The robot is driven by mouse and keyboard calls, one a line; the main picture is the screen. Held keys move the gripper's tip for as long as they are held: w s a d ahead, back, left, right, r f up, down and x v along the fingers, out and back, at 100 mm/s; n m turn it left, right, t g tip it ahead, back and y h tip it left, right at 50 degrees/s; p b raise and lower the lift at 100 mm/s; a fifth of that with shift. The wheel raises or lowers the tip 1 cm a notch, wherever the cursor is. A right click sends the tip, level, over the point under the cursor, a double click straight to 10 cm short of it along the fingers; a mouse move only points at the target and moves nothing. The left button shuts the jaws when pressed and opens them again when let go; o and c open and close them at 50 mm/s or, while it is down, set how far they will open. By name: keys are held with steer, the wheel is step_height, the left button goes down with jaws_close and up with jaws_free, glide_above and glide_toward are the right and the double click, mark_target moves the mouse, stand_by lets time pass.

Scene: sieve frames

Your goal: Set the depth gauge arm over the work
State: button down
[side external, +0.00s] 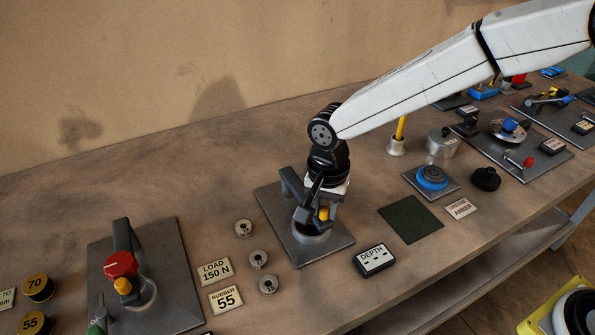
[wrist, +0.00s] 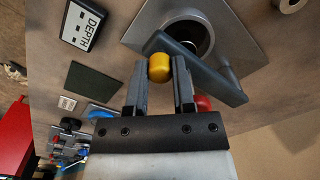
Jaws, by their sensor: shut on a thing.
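The depth gauge stand has a grey base plate (side external: 276,212) with an upright post (side external: 291,183) at its back left. In the wrist view, its grey arm (wrist: 207,73) slants from lower right to upper left, partly across a round seat (wrist: 190,32) with a dark middle. My gripper (wrist: 160,72) is shut on a yellow knob (wrist: 159,67) at the arm's free end. The yellow knob also shows between the fingers in the side view (side external: 323,213). A red knob (wrist: 203,103) is partly hidden behind a finger. The DEPTH readout (side external: 375,258) lies right of the plate.
Left of the plate are small round weights (side external: 258,260), a LOAD label (side external: 215,271) and another stand with a red knob (side external: 120,265). To the right are a dark green mat (side external: 410,219) and a blue-ringed dial (side external: 432,177). The bench behind the plate is clear.

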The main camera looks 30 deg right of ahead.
steer(key=shift+c, duration=2.2)
jaws_free()
steer(key=shift+r, duration=0.2)
steer(key=shift+r, duration=3.75)
steer(key=s+d+f+n+t, duration=0.1)
steer(key=s+d+f+n, duration=0.1)
steer(key=d, duration=0.5)
steer(key=s+d+f+n, duration=0.2)
steer(key=s+d+n, duration=0.2)
steer(key=s+d, duration=0.2)
steer(key=s+d+f+n+t, duration=0.1)
steer(key=s+d, duration=0.3)
steer(key=d, duration=0.5)
steer(key=shift+d+f+n+t, duration=0.35)
steer(key=shift+f+n, duration=0.4)
steer(key=shift+n, duration=0.15)
